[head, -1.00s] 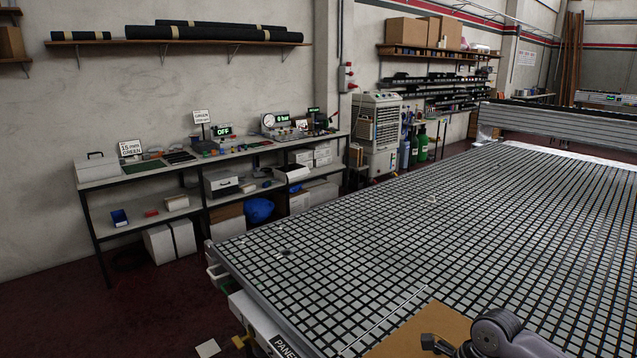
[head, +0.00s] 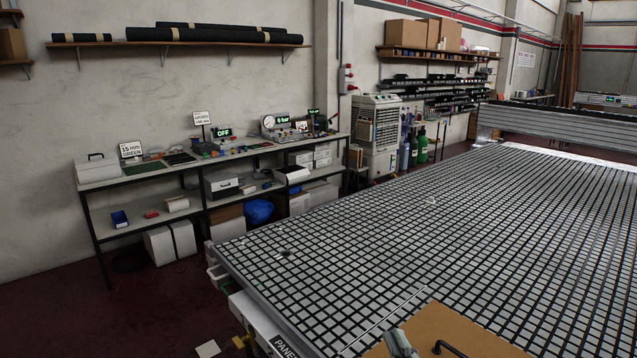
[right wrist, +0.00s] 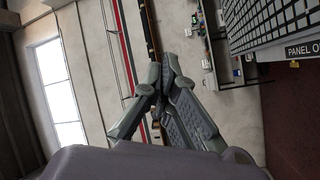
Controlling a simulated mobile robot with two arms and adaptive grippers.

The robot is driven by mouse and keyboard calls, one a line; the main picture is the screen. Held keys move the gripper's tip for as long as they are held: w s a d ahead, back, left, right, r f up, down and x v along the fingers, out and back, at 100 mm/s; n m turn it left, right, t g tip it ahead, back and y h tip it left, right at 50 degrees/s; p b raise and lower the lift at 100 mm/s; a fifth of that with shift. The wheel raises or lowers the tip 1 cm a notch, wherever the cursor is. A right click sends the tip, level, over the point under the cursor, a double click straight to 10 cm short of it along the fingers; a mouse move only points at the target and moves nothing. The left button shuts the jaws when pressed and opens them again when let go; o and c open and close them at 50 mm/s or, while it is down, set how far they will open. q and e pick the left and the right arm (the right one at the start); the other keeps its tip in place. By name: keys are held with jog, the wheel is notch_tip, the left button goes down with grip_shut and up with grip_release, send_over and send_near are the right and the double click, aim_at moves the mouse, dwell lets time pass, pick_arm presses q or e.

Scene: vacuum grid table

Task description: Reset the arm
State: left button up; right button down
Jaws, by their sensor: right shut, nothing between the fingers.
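My right gripper (head: 400,343) shows as a small grey piece at the bottom edge of the head view, in front of the brown board. In the right wrist view its grey fingers (right wrist: 158,88) come together at the tips, with nothing held between them. My left gripper is in no view. The large vacuum grid table (head: 400,235), light grey squares with black grooves, fills the right half of the head view. In the right wrist view part of the grid (right wrist: 262,25) shows tilted at the top right, apart from the fingers.
A brown board (head: 440,328) with a black handle-like piece (head: 450,348) lies at the table's near edge. A shelved workbench (head: 150,175) with boxes and displays stands along the left wall. The visible grid is mostly clear; red floor lies between bench and table.

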jog(key=s+d+f+m+g+h, duration=0.45)
jog(key=d+f+m, duration=0.2)
jog(key=f, duration=0.25)
jog(key=s+f+m+g, duration=0.2)
jog(key=s+f+g, duration=0.2)
jog(key=s, duration=0.4)
jog(key=s+f+m+g+y, duration=0.1)
jog(key=s+f+m+g, duration=0.15)
jog(key=s+f, duration=0.35)
jog(key=s+f+m+g, duration=0.1)
jog(key=s+f+g, duration=0.3)
jog(key=s, duration=0.5)
notch_tip(320, 180, down, 28)
jog(key=s+f+g+b, duration=0.1)
jog(key=g+b, duration=0.1)
jog(key=s+d+f+g+b, duration=0.1)
jog(key=s+d+f, duration=0.1)
jog(key=s+f, duration=1.3)
jog(key=shift+s+d+f, duration=0.3)
jog(key=shift+s+d, duration=0.1)
jog(key=shift+s, duration=0.3)
